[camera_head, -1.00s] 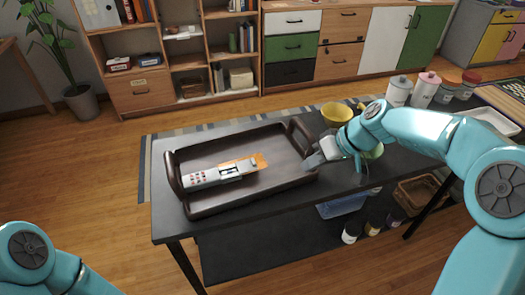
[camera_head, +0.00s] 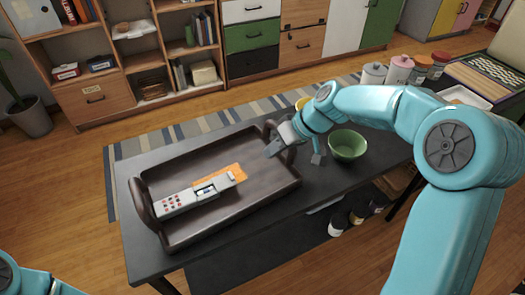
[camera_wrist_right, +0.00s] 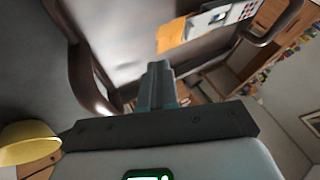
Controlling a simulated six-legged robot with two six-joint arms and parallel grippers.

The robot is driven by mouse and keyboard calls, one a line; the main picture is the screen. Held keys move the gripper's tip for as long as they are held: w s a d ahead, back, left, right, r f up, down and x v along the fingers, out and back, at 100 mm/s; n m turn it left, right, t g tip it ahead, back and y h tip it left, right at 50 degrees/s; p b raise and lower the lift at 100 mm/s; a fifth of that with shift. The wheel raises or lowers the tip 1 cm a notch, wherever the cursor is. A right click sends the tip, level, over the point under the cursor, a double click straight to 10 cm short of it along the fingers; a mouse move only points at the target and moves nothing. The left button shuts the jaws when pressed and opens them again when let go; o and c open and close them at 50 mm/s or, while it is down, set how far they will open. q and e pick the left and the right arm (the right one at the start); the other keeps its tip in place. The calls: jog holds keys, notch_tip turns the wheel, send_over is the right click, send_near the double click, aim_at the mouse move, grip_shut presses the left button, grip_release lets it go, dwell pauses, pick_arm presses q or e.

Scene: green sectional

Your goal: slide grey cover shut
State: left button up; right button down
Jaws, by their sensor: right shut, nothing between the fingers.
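A light grey device (camera_head: 174,204) with red buttons lies in a dark brown tray (camera_head: 225,215) on the black table. The grey cover (camera_head: 216,186) is at its right end, with a small opening in the device beside it. An orange piece (camera_head: 231,171) shows behind and beside the cover. The device also shows upside down in the right wrist view (camera_wrist_right: 216,18), with the orange piece (camera_wrist_right: 171,36) nearest the fingers. My right gripper (camera_head: 271,151) is shut and empty, above the tray's right end and apart from the device. Its closed fingers show in the wrist view (camera_wrist_right: 158,78). My left gripper is out of view.
A green bowl (camera_head: 347,145) stands right of the tray, near my right arm. A yellow bowl (camera_head: 301,103) is partly hidden behind that arm. Several jars (camera_head: 397,70) stand at the table's far right. The tray's raised handles (camera_head: 143,200) stand at both ends.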

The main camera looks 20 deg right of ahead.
aim_at(224, 180)
jog(key=x, duration=0.7)
jog(key=shift+s+a+f, duration=0.1)
jog(key=shift+a+f, duration=0.1)
jog(key=shift+f, duration=0.05)
jog(key=a, duration=0.4)
jog(key=shift+s, duration=0.15)
jog(key=shift+f, duration=0.1)
jog(key=shift+a, duration=0.15)
